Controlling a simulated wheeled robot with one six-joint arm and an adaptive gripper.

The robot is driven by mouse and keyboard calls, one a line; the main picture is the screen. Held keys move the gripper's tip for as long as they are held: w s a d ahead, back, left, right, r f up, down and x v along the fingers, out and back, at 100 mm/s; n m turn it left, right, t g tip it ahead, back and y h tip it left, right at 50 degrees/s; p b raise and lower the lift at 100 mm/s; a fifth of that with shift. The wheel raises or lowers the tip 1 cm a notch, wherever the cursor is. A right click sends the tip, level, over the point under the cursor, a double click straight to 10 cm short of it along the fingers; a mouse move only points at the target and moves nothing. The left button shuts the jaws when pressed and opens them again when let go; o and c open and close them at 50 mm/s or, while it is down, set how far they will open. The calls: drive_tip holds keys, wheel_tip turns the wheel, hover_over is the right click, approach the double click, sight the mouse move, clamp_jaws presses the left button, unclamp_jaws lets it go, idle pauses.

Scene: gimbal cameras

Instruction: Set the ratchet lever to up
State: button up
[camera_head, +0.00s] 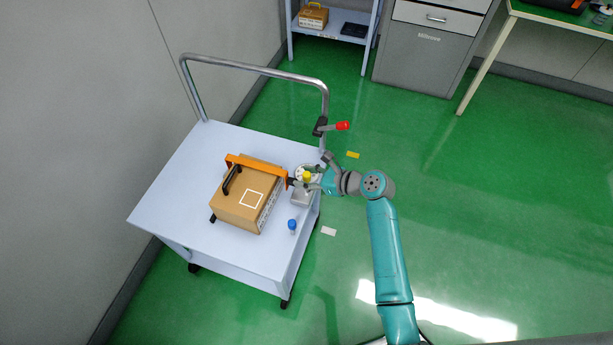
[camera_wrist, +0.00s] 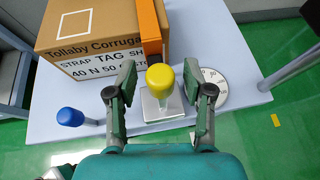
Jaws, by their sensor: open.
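A yellow knob (camera_head: 307,176) tops what looks like the ratchet lever, at the right edge of the cart. An orange strap (camera_head: 256,165) runs over a cardboard box (camera_head: 235,212) towards it. In the wrist view the yellow knob (camera_wrist: 160,77) stands in front of the strap (camera_wrist: 149,32), above a grey metal plate (camera_wrist: 165,107). My gripper (camera_wrist: 160,90) is open, with one finger on each side of the knob and visible gaps. The knob hides most of the lever's shaft, so its angle is hard to tell.
A blue knob (camera_head: 292,225) stands near the cart's front right edge. A red-handled lever (camera_head: 342,126) sits by the cart's metal push rail (camera_head: 262,70).

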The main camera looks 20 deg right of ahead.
drive_tip(key=v, duration=1.2)
idle(0.3)
drive_tip(key=s+a+f+n+t+h, duration=0.15)
drive_tip(key=s+f+n+h, duration=0.3)
drive_tip(key=s, duration=0.45)
drive_tip(key=s+a+f+n+h, duration=0.25)
drive_tip(key=s+f+n, duration=0.2)
drive_tip(key=s, duration=0.55)
drive_tip(key=s+r+n+t+h, duration=0.2)
drive_tip(key=s+r+n+t, duration=0.2)
drive_tip(key=s+r+n, duration=1.3)
drive_tip(key=shift+s+n, duration=0.5)
drive_tip(key=shift+s, duration=0.55)
